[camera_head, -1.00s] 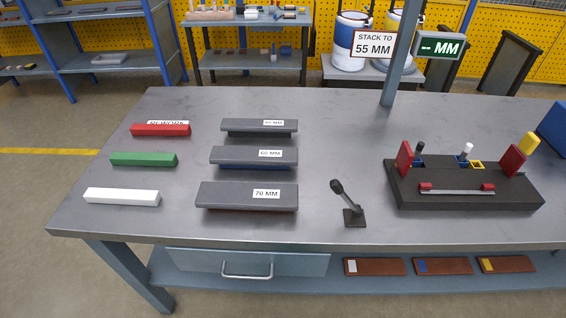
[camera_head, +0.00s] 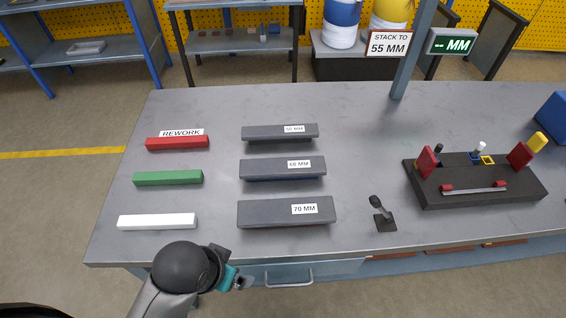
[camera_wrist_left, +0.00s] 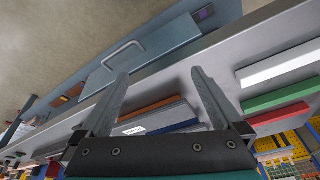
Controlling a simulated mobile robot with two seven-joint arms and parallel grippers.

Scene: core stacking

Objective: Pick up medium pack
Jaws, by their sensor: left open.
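Three grey packs stand in a column on the table: the 50 MM pack (camera_head: 270,131) at the back, the 60 MM pack (camera_head: 265,169) with a blue underside in the middle, and the 70 MM pack (camera_head: 265,212) in front. My left gripper (camera_head: 243,282) is low at the table's front edge, in front of the 70 MM pack and apart from it. In the left wrist view its two fingers (camera_wrist_left: 160,74) are spread with nothing between them; packs show beyond, partly hidden by the gripper. My right gripper is not in view.
Red (camera_head: 177,143), green (camera_head: 168,178) and white (camera_head: 157,221) bars lie left of the packs. A small black stand (camera_head: 383,221) and a dark fixture (camera_head: 478,187) are to the right. A sign (camera_head: 388,43) reads 55 MM. The table (camera_head: 345,120) is bare between packs and post.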

